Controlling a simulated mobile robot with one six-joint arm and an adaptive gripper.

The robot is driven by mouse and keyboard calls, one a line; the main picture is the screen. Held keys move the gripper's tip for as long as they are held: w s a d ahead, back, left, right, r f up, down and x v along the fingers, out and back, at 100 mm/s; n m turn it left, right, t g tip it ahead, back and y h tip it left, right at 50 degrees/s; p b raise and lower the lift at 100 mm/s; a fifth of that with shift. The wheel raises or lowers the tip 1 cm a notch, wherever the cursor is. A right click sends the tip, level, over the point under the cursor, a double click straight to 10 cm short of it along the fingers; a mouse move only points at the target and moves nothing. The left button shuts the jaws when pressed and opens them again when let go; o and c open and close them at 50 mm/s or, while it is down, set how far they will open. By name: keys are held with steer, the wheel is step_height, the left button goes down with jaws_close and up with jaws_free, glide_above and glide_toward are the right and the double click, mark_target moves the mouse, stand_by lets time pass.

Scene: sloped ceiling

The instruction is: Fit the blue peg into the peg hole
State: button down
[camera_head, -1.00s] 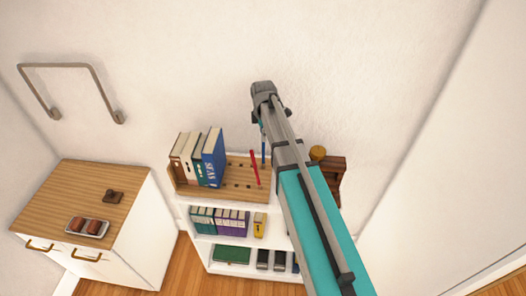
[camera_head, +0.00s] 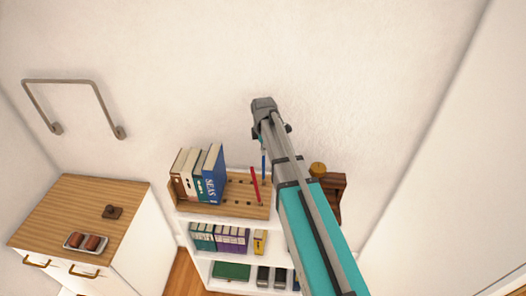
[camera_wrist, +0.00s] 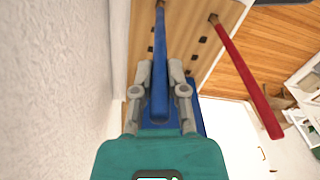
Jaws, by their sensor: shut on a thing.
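The blue peg (camera_head: 263,166) stands near the right end of the wooden board (camera_head: 240,207) on top of the white shelf. In the wrist view the blue peg (camera_wrist: 160,55) runs between the two grey fingers of my gripper (camera_wrist: 157,78), which is shut on it. The peg's far end points at the board's row of dark holes (camera_wrist: 150,48) near the top edge. I cannot tell whether its tip is inside a hole. A red peg (camera_wrist: 245,75) leans from a hole beside it, and it also shows in the head view (camera_head: 254,186). My arm hides part of the board's right side.
Several books (camera_head: 198,175) stand at the board's left end. A wall (camera_head: 190,70) rises close behind the shelf. A wooden box (camera_head: 333,190) with a yellow-brown round thing (camera_head: 318,169) is at the right. A wood-topped cabinet (camera_head: 75,205) stands at the left.

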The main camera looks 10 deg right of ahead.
steer(key=s+r+p, duration=1.2)
steer(key=s, duration=0.2)
steer(key=shift+r, duration=0.3)
stand_by(0.6)
